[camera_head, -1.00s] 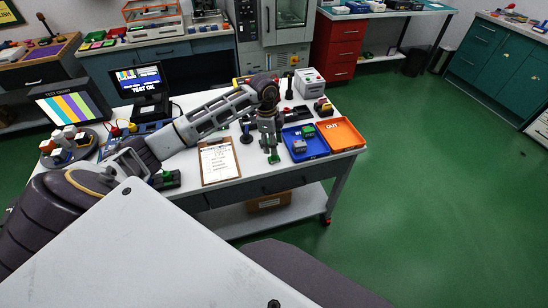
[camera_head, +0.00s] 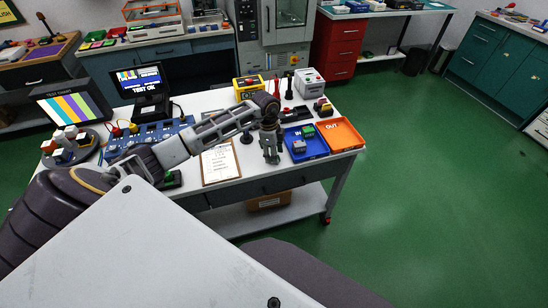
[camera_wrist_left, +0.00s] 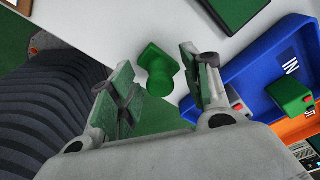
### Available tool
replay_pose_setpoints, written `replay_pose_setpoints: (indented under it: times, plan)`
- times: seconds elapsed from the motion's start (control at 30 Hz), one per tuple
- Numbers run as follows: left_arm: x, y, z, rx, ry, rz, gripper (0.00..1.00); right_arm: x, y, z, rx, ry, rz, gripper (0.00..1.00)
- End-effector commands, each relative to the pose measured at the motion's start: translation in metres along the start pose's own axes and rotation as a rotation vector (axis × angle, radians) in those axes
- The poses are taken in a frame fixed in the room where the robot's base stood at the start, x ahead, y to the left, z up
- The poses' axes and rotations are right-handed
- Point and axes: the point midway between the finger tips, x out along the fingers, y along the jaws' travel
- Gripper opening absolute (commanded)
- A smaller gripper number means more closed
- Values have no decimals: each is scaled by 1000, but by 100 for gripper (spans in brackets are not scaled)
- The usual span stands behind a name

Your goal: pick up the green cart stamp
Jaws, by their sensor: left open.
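The green stamp (camera_wrist_left: 157,72) is on the white table and shows in the left wrist view, between and beyond the fingers of my left gripper. It has a rounded end towards the camera and a wider, blocky part behind. My left gripper (camera_wrist_left: 160,84) is open, with a finger on each side of the stamp; I cannot tell whether either touches it. In the head view, my left gripper (camera_head: 271,157) points down near the table's front edge, left of the blue tray, and hides the stamp. My right gripper is not in view.
The blue IN tray (camera_head: 316,152) holds small green and grey items close to the right of my gripper. The orange OUT tray (camera_head: 357,145) is beyond it. A clipboard (camera_head: 220,165) lies left of my gripper. A yellow box (camera_head: 247,88) stands behind my arm.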

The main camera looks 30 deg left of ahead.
Motion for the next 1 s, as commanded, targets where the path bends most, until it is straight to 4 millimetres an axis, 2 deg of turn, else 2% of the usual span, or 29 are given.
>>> replay_pose_setpoints:
  times: [0.3,0.7,1.0]
  plan:
    - [0,0,0,0,0,0,48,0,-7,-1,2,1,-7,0]
    - [0,0,0,0,0,-1,0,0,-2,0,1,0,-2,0]
    - [-2,0,0,0,0,-1,0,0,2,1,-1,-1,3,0]
